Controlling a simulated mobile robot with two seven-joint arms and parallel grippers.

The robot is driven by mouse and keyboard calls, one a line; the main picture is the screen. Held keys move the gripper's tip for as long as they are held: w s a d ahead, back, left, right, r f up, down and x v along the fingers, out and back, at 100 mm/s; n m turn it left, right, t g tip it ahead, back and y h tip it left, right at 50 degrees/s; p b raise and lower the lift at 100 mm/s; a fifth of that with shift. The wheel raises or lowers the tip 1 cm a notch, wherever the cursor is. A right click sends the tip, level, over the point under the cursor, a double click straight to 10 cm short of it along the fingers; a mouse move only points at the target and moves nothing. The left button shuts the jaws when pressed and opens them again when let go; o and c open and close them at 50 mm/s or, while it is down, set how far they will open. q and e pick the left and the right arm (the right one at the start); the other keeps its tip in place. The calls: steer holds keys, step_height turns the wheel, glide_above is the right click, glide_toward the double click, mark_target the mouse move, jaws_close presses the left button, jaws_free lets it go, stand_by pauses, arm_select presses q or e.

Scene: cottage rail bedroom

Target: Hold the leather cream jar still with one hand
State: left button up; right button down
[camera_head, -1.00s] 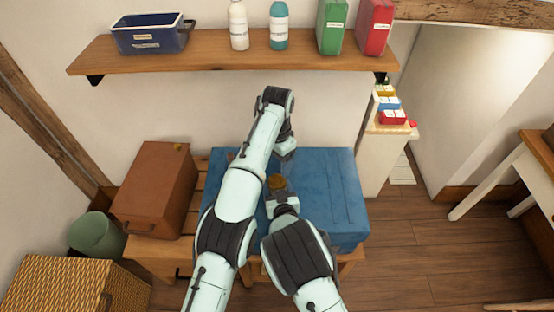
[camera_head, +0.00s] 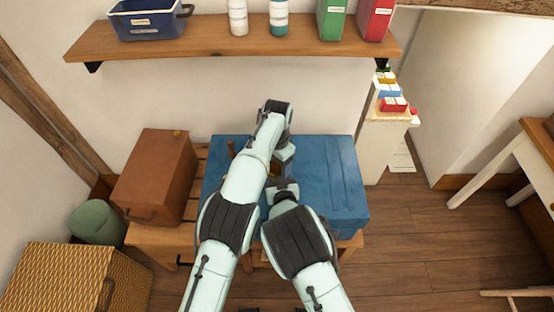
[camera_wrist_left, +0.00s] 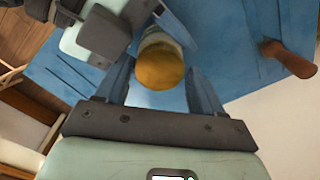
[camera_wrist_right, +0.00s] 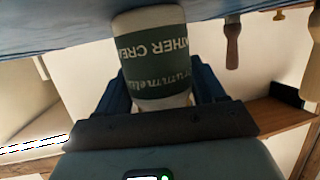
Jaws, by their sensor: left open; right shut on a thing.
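The leather cream jar (camera_wrist_right: 155,55) has a white body and a green label. It stands at the blue surface (camera_head: 335,185), and its golden-brown lid (camera_wrist_left: 160,68) faces the left wrist camera. My right gripper (camera_wrist_right: 158,98) is shut on the jar's sides. My left gripper (camera_wrist_left: 160,90) is open above the jar, with one finger on each side of the lid and gaps between. In the head view my left gripper (camera_head: 280,163) hides most of the jar, and my right gripper (camera_head: 284,187) is just in front of it.
A brown case (camera_head: 155,178) stands to the left on the wooden bench (camera_head: 160,233). A shelf (camera_head: 230,50) with bottles and boxes hangs above. The blue surface's right side is clear.

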arm_select(q)
steer(key=c, duration=0.9)
steer(key=n, duration=0.6)
steer(key=shift+n, duration=0.4)
steer(key=n, duration=0.5)
steer(key=shift+r, duration=0.2)
steer(key=shift+r, duration=0.9)
